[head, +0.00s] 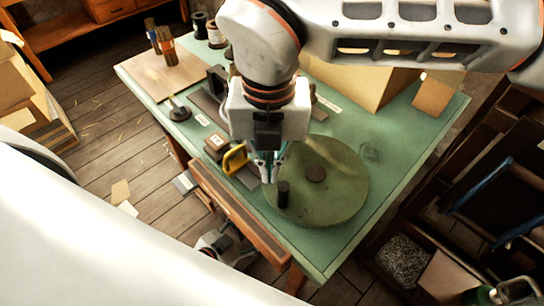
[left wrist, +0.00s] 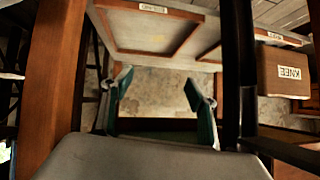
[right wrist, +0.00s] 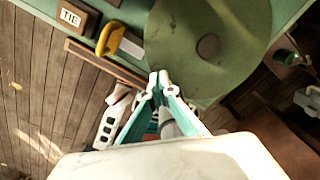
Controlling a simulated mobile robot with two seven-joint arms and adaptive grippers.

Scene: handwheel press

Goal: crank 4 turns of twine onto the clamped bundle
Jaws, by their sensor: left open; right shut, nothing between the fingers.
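The green round wheel (head: 335,195) lies flat on the bench, with a brown hub (head: 316,174) and a dark upright crank knob (head: 283,193) near its rim. The wheel also shows in the right wrist view (right wrist: 215,70). My right gripper (head: 268,178) points down over the wheel's left edge, just beside the knob. Its fingertips (right wrist: 160,77) are shut together and empty. A grey cylinder shows behind those fingers; I cannot tell what it is. My left gripper (left wrist: 160,95) is open and empty, low by the bench front. I cannot make out the clamped bundle or twine; my right arm hides part of the bench.
A yellow curved handle (head: 235,159) stands left of the wheel. Two short bundles or posts (head: 165,45) stand on a wooden board (head: 150,75). The bench's front drawer (head: 235,210) is close to my left arm.

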